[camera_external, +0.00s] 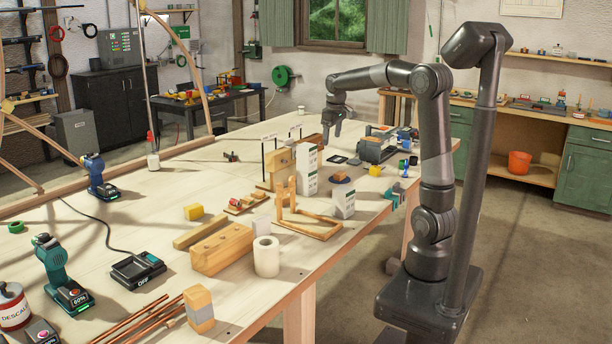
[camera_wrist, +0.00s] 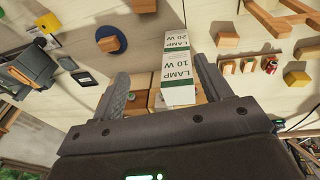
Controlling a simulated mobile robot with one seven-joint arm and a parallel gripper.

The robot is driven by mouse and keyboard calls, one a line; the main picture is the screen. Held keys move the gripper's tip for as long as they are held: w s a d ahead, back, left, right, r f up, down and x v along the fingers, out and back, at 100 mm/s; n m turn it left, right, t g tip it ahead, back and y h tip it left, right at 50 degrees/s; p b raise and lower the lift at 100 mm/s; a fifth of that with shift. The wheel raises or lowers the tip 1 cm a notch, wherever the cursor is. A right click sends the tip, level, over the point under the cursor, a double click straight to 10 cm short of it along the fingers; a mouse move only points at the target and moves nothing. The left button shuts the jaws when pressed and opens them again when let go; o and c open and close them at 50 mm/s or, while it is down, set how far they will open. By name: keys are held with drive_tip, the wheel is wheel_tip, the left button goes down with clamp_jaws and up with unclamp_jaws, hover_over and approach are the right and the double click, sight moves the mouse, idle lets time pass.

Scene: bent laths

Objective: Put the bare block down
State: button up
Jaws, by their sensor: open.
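My gripper (camera_external: 334,132) hangs over the far part of the workbench, fingers down, beside some wooden blocks. In the wrist view its two fingers (camera_wrist: 163,92) stand wide apart. A plain wooden block (camera_wrist: 156,102) shows low between them, partly covered by the palm; whether it touches a finger or the bench I cannot tell. White and green lamp boxes (camera_wrist: 178,85) stand just beyond it, and one also shows in the external view (camera_external: 308,172). A wooden block (camera_external: 281,163) stands beside that box. Which block is the bare one I cannot tell for sure.
A wooden block (camera_wrist: 107,43) lies on a blue disc. A grey-green machine (camera_external: 375,150) is right of my gripper. The bench's left middle is fairly clear.

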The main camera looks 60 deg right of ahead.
drive_tip(key=s+a+f+t, duration=0.1)
drive_tip(key=s+a+t, duration=0.1)
drive_tip(key=s+a, duration=0.6)
drive_tip(key=s+a+f+t+y, duration=0.1)
drive_tip(key=s+a+f, duration=0.1)
drive_tip(key=s+a, duration=0.6)
drive_tip(key=s, duration=0.7)
drive_tip(key=shift+s+a+f+t, duration=0.15)
drive_tip(key=shift+s+a+t, duration=0.15)
drive_tip(key=shift+s+t, duration=0.1)
